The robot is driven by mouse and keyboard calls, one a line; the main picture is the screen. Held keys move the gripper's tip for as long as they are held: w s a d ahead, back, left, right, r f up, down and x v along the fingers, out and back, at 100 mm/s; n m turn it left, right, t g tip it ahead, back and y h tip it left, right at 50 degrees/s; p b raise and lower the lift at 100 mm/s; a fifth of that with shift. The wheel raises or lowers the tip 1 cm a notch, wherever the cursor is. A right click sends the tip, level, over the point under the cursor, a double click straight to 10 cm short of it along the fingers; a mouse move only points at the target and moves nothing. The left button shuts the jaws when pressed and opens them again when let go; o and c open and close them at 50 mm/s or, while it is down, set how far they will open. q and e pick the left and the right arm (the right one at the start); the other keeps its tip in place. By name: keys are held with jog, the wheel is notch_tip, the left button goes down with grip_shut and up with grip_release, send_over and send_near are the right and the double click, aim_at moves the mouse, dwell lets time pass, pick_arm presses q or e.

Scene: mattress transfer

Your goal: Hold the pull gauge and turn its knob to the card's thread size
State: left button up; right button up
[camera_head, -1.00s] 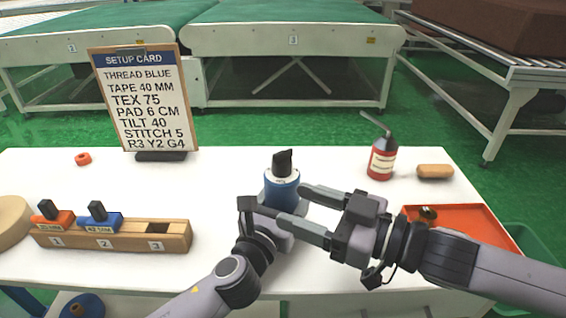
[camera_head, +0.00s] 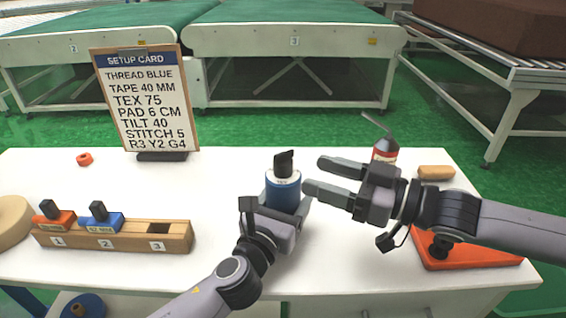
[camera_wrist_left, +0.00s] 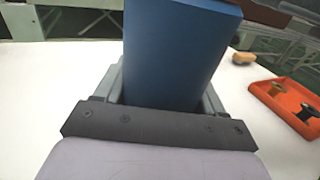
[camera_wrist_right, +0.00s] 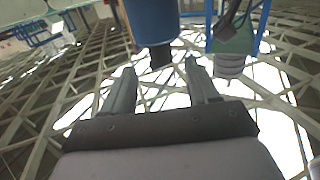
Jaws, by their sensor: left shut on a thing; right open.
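The pull gauge (camera_head: 283,187) is a blue upright cylinder with a white top band and a black knob (camera_head: 284,161). My left gripper (camera_head: 277,207) is shut on its body at the table's front half. The blue body fills the space between the left fingers in the left wrist view (camera_wrist_left: 175,55). My right gripper (camera_head: 315,175) is open and empty just right of the gauge, apart from the knob. In the right wrist view the gauge (camera_wrist_right: 152,20) hangs inverted beyond the fingers. The setup card (camera_head: 148,100) reads TEX 75. The markings by the knob are too small to read.
A wooden block (camera_head: 130,236) with numbered slots holds orange and blue pieces at left. A red bottle (camera_head: 384,150), a tan piece (camera_head: 436,172) and an orange tray (camera_head: 470,250) are at right, under or behind my right arm. The table's middle left is clear.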

aim_at(291, 168)
jog(key=shift+x, duration=3.95)
jog(key=c, duration=0.8)
jog(key=shift+s+a, duration=0.1)
jog(key=shift+c, duration=0.3)
